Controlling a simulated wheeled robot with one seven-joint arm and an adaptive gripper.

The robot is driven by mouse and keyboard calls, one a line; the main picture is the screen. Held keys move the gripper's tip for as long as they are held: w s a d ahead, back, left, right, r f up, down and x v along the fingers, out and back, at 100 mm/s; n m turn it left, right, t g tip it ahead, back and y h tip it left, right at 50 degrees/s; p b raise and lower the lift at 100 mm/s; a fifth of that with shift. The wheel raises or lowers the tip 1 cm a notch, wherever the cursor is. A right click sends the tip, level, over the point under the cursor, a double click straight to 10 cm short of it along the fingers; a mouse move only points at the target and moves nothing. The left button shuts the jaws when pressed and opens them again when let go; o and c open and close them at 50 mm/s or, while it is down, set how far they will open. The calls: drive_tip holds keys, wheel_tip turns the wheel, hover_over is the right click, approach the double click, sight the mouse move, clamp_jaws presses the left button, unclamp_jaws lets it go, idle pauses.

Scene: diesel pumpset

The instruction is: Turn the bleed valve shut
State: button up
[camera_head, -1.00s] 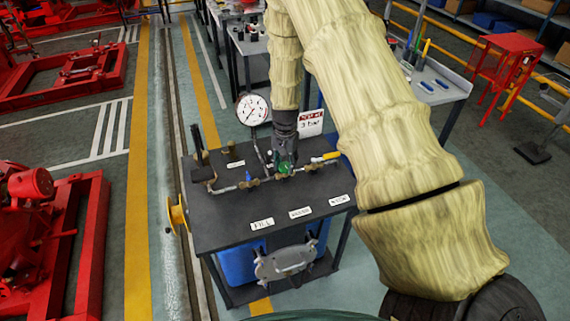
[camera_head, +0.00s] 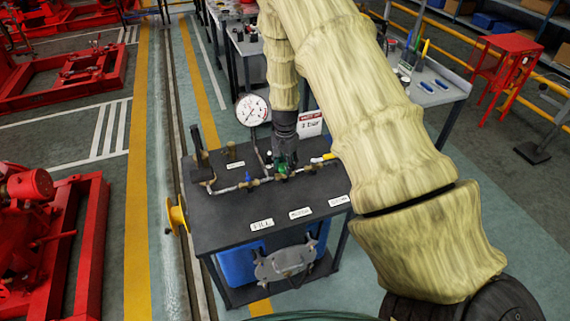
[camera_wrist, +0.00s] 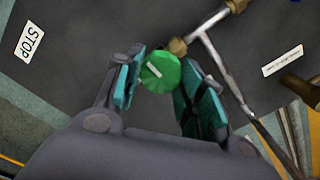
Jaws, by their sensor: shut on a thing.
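The green round knob (camera_wrist: 160,72), which I take to be the bleed valve, has a pale mark across its top. It sits on the pipe line (camera_head: 218,190) over the dark bench, mostly hidden by my gripper in the head view. My gripper (camera_wrist: 164,84) points down over it, with one teal finger on each side, shut on the knob. In the head view, my gripper (camera_head: 282,166) stands at the middle of the pipe line. A blue-handled valve (camera_head: 248,177) is to its left and a yellow lever (camera_head: 323,158) to its right.
A pressure gauge (camera_head: 252,109) and a sign (camera_head: 310,123) reading 3 bar stand close behind my gripper. White labels lie along the front of the dark bench top (camera_head: 225,225).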

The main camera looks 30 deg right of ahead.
sight(285, 165)
drive_tip(key=o, duration=1)
drive_tip(key=shift+w+d+r, duration=0.1)
wheel_tip(285, 165, up, 12)
drive_tip(key=shift+f, duration=0.1)
idle(0.4)
